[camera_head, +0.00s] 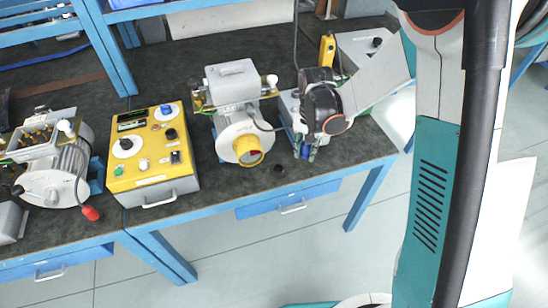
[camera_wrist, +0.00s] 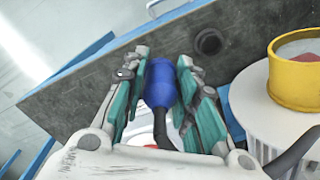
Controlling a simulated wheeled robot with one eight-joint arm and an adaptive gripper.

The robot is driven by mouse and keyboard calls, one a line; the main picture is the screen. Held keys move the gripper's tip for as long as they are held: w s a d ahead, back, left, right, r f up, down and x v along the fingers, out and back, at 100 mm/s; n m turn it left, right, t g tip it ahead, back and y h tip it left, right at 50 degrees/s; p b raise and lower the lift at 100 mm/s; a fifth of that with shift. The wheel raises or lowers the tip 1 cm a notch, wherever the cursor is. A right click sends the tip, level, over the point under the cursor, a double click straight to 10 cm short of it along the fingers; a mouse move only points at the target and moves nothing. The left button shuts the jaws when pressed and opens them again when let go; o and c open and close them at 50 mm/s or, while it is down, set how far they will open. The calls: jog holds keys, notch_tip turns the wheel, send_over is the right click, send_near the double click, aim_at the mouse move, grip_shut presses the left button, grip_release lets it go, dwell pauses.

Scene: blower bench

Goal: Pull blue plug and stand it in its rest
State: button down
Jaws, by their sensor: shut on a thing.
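My gripper (camera_wrist: 162,75) is shut on the blue plug (camera_wrist: 160,84), which sits between its two teal-padded fingers in the wrist view. A black cable (camera_wrist: 160,130) runs from the plug's near end. In the head view, the plug (camera_head: 305,152) shows as a small blue spot by my gripper's fingertips (camera_head: 305,150), near the bench's front edge. A small dark round ring or socket (camera_wrist: 209,42) is on the bench top to the plug's right and apart from it; it also shows in the head view (camera_head: 279,170). I cannot tell whether it is the rest.
A blower with a yellow outlet (camera_head: 247,148) stands left of my gripper. A yellow control box (camera_head: 152,155) and another motor unit (camera_head: 55,160) are further left. A yellow handheld device (camera_head: 327,48) is behind my wrist. The bench front (camera_head: 225,182) is mostly clear.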

jog(key=w+a+f+m, duration=0.1)
jog(key=a+m, duration=0.3)
jog(key=a, duration=0.4)
jog(key=shift+a+f+m, duration=0.25)
jog(key=shift+f+m, duration=0.05)
jog(key=shift+f, duration=0.15)
jog(key=shift+f+b, duration=0.1)
jog(key=shift+b, duration=0.2)
jog(key=shift+f+b, duration=1.75)
jog(key=shift+f, duration=0.4)
jog(key=shift+f+b, duration=0.9)
jog(key=c, duration=1.2)
grip_release()
notch_tip(320, 180, up, 12)
